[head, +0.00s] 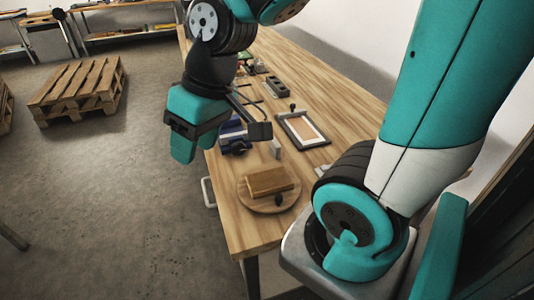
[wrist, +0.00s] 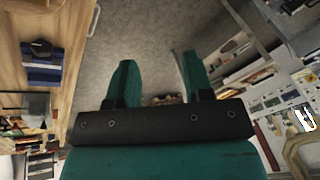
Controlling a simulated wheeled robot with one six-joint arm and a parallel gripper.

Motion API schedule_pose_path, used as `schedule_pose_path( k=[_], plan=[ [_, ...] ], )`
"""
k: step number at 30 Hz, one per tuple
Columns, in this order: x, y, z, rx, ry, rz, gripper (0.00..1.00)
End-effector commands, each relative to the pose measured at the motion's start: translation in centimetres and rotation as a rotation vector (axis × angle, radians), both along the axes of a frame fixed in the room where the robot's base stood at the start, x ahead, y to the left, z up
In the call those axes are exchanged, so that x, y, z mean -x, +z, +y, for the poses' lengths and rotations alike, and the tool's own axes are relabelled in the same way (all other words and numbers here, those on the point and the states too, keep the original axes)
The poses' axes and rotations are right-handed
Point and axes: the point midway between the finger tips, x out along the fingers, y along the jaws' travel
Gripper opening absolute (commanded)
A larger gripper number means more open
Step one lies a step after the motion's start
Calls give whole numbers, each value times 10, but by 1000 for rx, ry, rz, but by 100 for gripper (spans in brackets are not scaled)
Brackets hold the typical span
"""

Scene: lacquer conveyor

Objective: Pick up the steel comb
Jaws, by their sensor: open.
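I cannot pick out the steel comb for certain. A small pale grey upright piece (head: 276,148) stands on the wooden workbench (head: 232,220), between the blue vise and the framed board in the head view; I cannot tell whether it is the comb. My gripper (head: 183,152) hangs off the bench's left edge, over the floor. In the wrist view the two teal fingers of my gripper (wrist: 159,62) are spread apart with nothing between them.
A wooden block (head: 268,182) lies on a round board (head: 252,202) near the bench's front end. A blue vise (head: 234,137), also in the wrist view (wrist: 42,72), sits at the left edge. A framed board (head: 303,130) lies behind. Pallets (head: 80,85) stand on the floor.

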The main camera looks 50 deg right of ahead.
Motion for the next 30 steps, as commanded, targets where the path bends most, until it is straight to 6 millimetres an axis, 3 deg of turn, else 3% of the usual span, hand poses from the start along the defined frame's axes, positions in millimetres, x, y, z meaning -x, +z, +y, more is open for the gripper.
schedule_pose_path(
  k=[1,3,5,6,9,12,17,30],
  plan=[
    [-17,-16,-35,20,-131,-14,47],
    [-33,-29,-84,57,-292,-40,47],
    [-39,-40,-127,93,-421,-57,47],
    [-40,-46,-154,118,-497,-68,47],
    [-32,-59,-211,175,-656,-80,47],
    [-21,-67,-249,219,-756,-88,47],
    [-15,-78,-272,247,-817,-87,47],
    [-44,-162,-290,247,-815,-86,47]
  ],
)
